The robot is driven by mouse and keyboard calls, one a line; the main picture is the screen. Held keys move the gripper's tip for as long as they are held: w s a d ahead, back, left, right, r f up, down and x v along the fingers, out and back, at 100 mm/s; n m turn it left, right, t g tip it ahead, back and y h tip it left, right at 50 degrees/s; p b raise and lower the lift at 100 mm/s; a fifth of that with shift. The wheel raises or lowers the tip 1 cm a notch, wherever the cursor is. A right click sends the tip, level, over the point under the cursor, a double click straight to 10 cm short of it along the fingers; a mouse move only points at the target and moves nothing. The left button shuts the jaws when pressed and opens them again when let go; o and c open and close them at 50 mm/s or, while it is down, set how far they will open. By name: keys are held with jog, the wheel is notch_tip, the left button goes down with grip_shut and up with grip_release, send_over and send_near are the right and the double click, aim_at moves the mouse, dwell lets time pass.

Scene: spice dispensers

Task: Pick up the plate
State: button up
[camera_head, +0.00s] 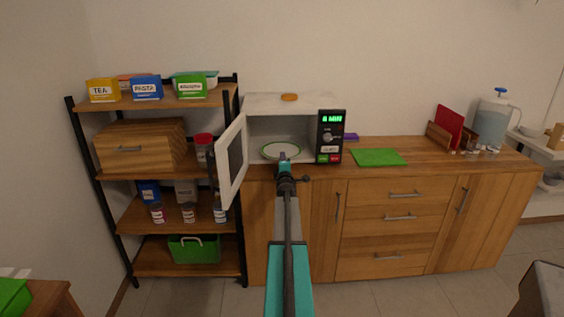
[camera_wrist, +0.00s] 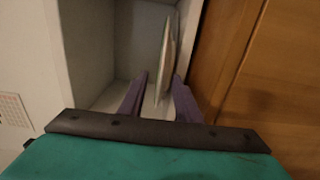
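The plate (camera_head: 278,149), white with a green rim, lies flat inside the open microwave (camera_head: 283,128) on the counter. In the wrist view the plate (camera_wrist: 167,58) shows nearly edge-on. My gripper (camera_head: 284,158) is at the front of the microwave, at the plate's near edge. In the wrist view my gripper (camera_wrist: 160,80) has its two purple fingers apart, one on each side of the plate's near edge. A gap shows between the plate and the fingers, so it is open. My gripper hides part of the plate's front rim in the head view.
The microwave door (camera_head: 233,161) stands open on the left, close to my gripper. The control panel (camera_head: 330,136) is on the right. A green board (camera_head: 378,157) lies on the counter. A shelf rack (camera_head: 160,178) stands left.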

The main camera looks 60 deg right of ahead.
jog(key=shift+d, duration=0.1)
jog(key=shift+c, duration=0.3)
grip_shut()
jog(key=shift+w+r, duration=0.1)
jog(key=shift+r+p, duration=0.95)
jog(key=shift+r, duration=0.3)
jog(key=s+a+r+p, duration=0.3)
jog(key=s+a, duration=0.5)
jog(key=a, duration=0.3)
jog(key=shift+a+r, duration=0.2)
jog(key=shift+r, duration=0.7)
jog(key=shift+s, duration=0.1)
